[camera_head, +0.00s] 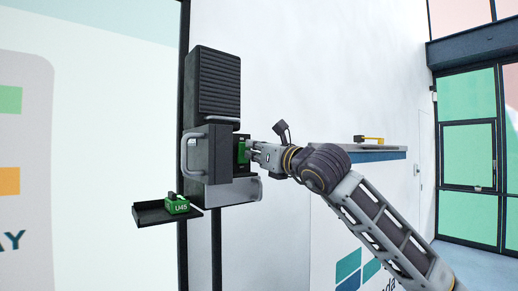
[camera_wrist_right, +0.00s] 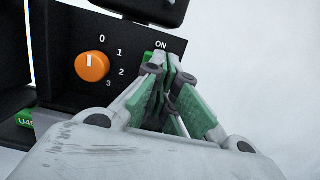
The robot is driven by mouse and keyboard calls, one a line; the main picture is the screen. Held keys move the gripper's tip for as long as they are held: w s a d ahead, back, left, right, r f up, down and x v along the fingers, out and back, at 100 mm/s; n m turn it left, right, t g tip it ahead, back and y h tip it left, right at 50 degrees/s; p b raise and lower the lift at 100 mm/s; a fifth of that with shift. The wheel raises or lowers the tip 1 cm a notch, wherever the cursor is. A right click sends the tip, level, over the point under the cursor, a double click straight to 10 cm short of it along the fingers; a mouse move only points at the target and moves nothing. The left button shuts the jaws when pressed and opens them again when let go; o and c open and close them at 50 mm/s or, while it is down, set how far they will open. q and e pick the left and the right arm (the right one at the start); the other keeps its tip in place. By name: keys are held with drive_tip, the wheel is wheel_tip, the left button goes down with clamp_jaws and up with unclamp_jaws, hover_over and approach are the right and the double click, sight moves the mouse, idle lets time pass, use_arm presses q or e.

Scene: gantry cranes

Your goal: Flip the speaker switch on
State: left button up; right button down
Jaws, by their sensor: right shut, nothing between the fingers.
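The speaker (camera_head: 218,82) is a black ribbed box on a dark wall post. Below it is a black control box, whose panel (camera_wrist_right: 66,30) fills the left of the right wrist view. The panel has an orange knob (camera_wrist_right: 92,66) with marks 0 to 3. To the knob's right is a green switch (camera_wrist_right: 147,57) under the label ON, partly hidden by my fingers. My right gripper (camera_head: 248,151) is shut and empty, its green-padded fingertips (camera_wrist_right: 168,72) at the switch. I cannot tell whether they touch it. My left gripper is not in view.
A small black tray (camera_head: 152,214) juts out at lower left, with a green block marked U45 (camera_head: 177,206) on it. A grey handle (camera_head: 186,153) sticks out left of the control box. A counter (camera_head: 370,148) with a yellow item stands behind my right arm.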

drive_tip(key=shift+w+a, duration=0.15)
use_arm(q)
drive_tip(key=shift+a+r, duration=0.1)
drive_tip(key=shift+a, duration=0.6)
use_arm(e)
drive_tip(key=shift+r, duration=0.1)
drive_tip(key=shift+w+a+r+g+h+p, duration=0.1)
drive_tip(key=shift+w+r+g+h+p, duration=0.25)
drive_tip(key=shift+p, duration=0.3)
use_arm(q)
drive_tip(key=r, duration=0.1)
drive_tip(key=p, duration=0.1)
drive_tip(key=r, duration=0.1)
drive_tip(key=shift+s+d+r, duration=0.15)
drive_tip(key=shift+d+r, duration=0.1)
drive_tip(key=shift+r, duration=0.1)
use_arm(e)
drive_tip(key=shift+a+g+h, duration=0.15)
drive_tip(key=shift+g+h, duration=0.4)
drive_tip(key=shift+g, duration=0.3)
